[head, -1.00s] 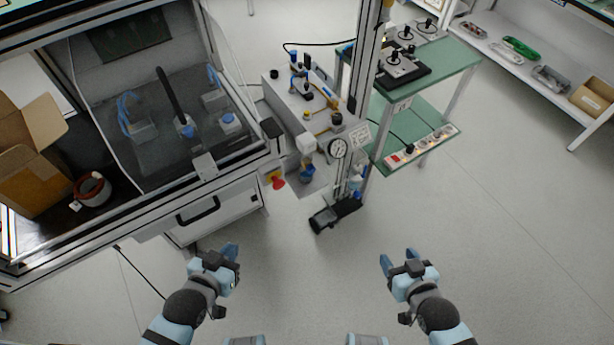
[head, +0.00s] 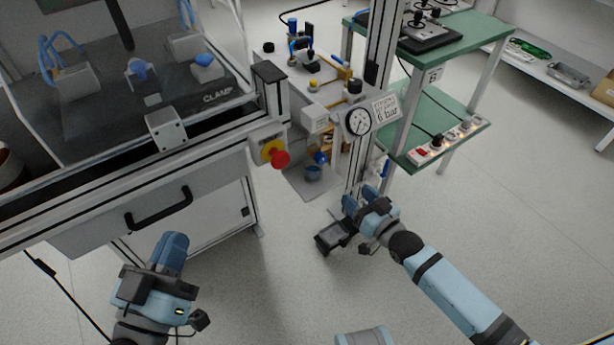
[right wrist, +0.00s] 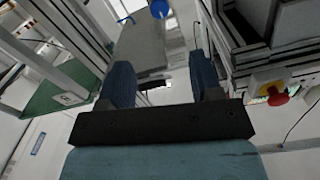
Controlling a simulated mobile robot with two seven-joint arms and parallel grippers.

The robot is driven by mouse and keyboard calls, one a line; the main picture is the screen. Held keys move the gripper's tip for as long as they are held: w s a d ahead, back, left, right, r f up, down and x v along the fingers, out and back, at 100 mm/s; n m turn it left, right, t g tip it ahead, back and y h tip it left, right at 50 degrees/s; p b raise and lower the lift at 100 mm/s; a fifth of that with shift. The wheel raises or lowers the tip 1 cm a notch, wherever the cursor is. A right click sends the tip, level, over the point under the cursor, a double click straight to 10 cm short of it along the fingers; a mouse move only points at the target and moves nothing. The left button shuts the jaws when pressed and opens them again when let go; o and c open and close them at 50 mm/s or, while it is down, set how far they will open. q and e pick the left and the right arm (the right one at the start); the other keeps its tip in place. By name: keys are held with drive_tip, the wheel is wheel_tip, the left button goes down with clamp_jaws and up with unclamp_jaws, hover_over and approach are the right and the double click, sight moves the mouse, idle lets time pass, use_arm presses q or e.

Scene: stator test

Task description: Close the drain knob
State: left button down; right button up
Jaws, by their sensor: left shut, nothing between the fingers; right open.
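The air unit beside the machine has a white block (head: 314,120) and a round pressure gauge (head: 358,122). Small blue parts (head: 320,158) show below the block; I cannot tell which one is the drain knob. A round blue part (right wrist: 160,9) shows at the top edge of the right wrist view, beyond the fingers. My right gripper (head: 361,196) is open and empty, in front of the post below the gauge in the head view. Its spread fingers (right wrist: 160,82) show in the right wrist view. My left gripper (head: 170,243) is shut and empty before the drawer.
A red emergency button (head: 280,159) sticks out from the machine's corner. A drawer handle (head: 160,208) is left of it. A green shelf table (head: 455,130) with a lit power strip stands at right. A black pedal-like object (head: 333,238) lies on the floor under the right gripper.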

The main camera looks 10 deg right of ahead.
sight(323, 161)
drive_tip(key=b+x, duration=0.2)
drive_tip(key=x, duration=0.4)
drive_tip(key=b+x, duration=0.2)
drive_tip(key=x, duration=0.5)
drive_tip(key=shift+f, duration=0.2)
use_arm(q)
wheel_tip(323, 161, down, 6)
drive_tip(key=g, duration=0.2)
drive_tip(key=shift+d+f, duration=0.25)
use_arm(e)
drive_tip(key=shift+w+a+r, duration=0.1)
drive_tip(key=shift+w+a, duration=0.15)
drive_tip(key=shift+w, duration=0.45)
use_arm(q)
drive_tip(key=shift+w, duration=0.1)
use_arm(e)
drive_tip(key=shift+c, duration=0.4)
